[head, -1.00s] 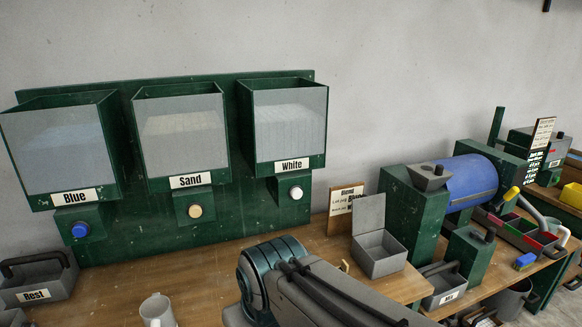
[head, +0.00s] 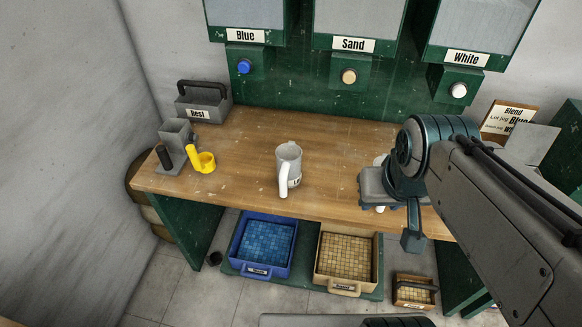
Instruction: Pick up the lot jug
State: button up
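A grey jug (head: 290,160) with a pale handle stands upright in the middle of the wooden bench (head: 245,135).
Blue (head: 244,67), sand (head: 348,77) and white (head: 458,91) knobs sit under the hoppers. A blue tray (head: 237,262) and a beige tray (head: 346,287) lie below.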

aim_at(289, 155)
jog(key=u, duration=0.5)
jog(key=k, duration=0.6)
jog(key=u, duration=0.7)
jog(key=i, duration=0.95)
jog(key=z, duration=0.4)
